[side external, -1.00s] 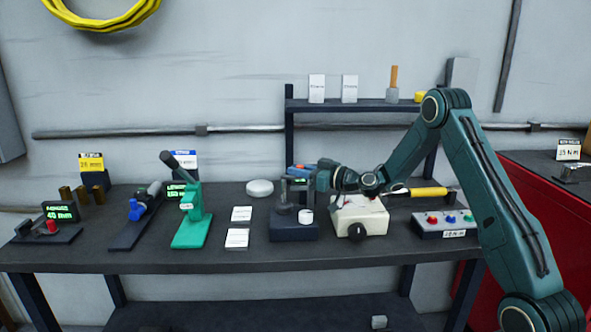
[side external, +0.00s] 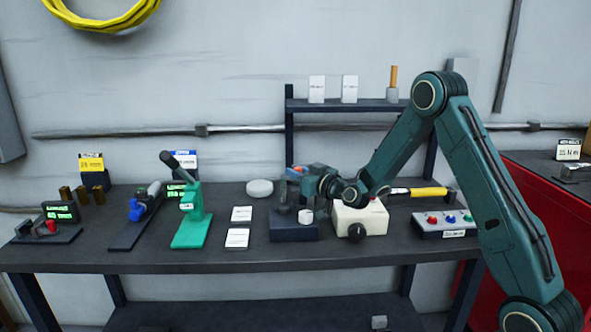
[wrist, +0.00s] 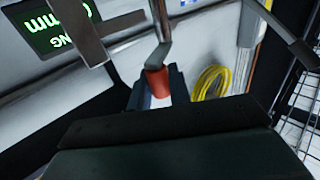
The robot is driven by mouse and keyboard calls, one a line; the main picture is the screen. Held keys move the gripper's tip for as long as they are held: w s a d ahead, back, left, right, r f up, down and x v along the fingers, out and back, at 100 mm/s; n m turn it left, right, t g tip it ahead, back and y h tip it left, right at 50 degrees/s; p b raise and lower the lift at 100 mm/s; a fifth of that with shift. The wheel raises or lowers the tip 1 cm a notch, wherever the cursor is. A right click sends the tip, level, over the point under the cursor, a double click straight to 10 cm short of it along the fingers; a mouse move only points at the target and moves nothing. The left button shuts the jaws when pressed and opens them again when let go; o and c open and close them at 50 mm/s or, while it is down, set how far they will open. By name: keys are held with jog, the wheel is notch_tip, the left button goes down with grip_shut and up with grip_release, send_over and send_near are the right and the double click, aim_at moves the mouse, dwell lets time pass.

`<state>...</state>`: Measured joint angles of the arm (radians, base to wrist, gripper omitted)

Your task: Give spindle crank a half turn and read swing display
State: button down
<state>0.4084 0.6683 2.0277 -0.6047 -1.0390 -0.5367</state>
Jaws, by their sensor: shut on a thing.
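The spindle crank (wrist: 163,35) shows in the wrist view as a bent grey metal arm with a red knob (wrist: 157,82) at its end. My gripper (wrist: 158,92) has its grey jaws on either side of this knob and is shut on it. The swing display (wrist: 62,25) is at the upper left of the wrist view, turned over, with green characters ending in "mm"; its number is cut off. In the side external view my gripper (side external: 300,178) is above a dark block (side external: 294,232) and hides most of the crank and the display behind it.
A white box with a black knob (side external: 361,220) stands just right of the block. A green press (side external: 191,217) and white cards (side external: 238,238) are to the left. A button box (side external: 445,225) is at the right. A shelf (side external: 350,105) runs behind.

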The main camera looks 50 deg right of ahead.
jog(key=shift+s+a+f, duration=0.1)
jog(key=shift+a+f, duration=0.1)
dwell(0.3)
jog(key=c, duration=1.4)
grip_release()
jog(key=shift+o, duration=0.2)
jog(key=shift+r+h, duration=0.15)
jog(key=shift+h, duration=0.15)
jog(key=s+a, duration=0.1)
jog(key=s, duration=0.6)
jog(key=shift+s, duration=0.15)
jog(key=shift+o, duration=0.3)
